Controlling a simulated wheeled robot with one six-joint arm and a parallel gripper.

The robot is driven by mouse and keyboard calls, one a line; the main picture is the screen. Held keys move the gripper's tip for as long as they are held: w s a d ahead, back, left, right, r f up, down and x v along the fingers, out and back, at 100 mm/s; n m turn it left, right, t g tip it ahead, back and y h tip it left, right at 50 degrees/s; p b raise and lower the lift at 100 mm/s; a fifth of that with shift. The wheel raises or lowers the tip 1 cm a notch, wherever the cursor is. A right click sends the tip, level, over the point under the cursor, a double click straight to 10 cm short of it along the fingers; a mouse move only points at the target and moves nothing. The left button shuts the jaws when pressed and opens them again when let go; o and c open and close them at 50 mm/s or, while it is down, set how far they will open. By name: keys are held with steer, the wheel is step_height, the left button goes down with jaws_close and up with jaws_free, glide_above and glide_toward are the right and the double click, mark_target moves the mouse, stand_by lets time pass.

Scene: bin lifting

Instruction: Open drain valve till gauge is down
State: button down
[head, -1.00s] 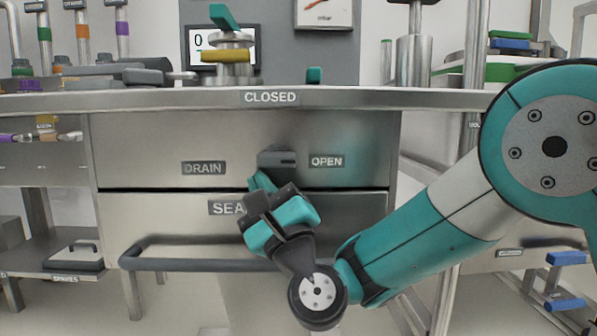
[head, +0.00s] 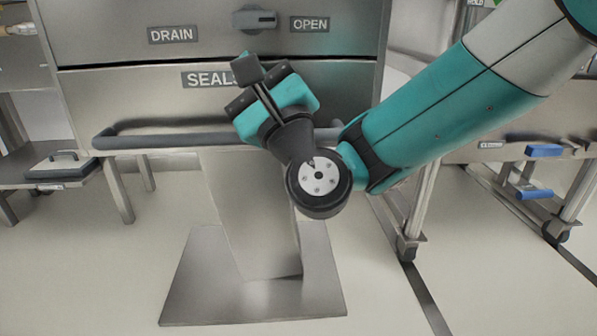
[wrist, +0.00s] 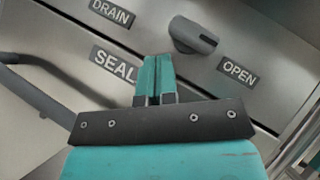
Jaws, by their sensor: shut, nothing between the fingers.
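The dark drain valve knob (head: 255,20) is at the top of the head view, on the steel front between the DRAIN label (head: 172,34) and the OPEN label (head: 310,25). The knob also shows in the wrist view (wrist: 193,35), uncovered. My gripper (head: 249,68) is below the knob and apart from it, in front of the SEAL label. In the wrist view its teal fingers (wrist: 154,70) are together and empty. The gauge is out of view.
A dark bar handle (head: 170,140) crosses the lower panel behind my gripper. A pedestal with a flat floor plate (head: 200,290) stands below. A shelf with a lidded tray (head: 60,165) is at left, and blue-handled items (head: 535,190) are at right.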

steer(key=b+v, duration=0.8)
steer(key=v, duration=0.5)
step_height(320, 180, up, 6)
steer(key=n+g+h+p, duration=0.1)
steer(key=n+g+p, duration=1)
steer(key=n+p, duration=0.4)
steer(key=s+d+r+n+g+h+p, duration=0.35)
steer(key=s+d+n+h+p, duration=0.2)
steer(key=d+p, duration=0.25)
steer(key=s+d+r+n+g+h+p, duration=0.2)
steer(key=s+d+n+g+h+p, duration=0.35)
steer(key=s+d+p, duration=0.2)
step_height(320, 180, up, 37)
steer(key=d+p, duration=0.1)
steer(key=p, duration=3.5)
steer(key=shift+w+y+p, duration=0.3)
steer(key=shift+y+p, duration=0.05)
steer(key=shift+y, duration=0.05)
steer(key=c, duration=1.8)
jaws_free()
steer(key=shift+d+f, duration=0.1)
steer(key=shift+f, duration=0.05)
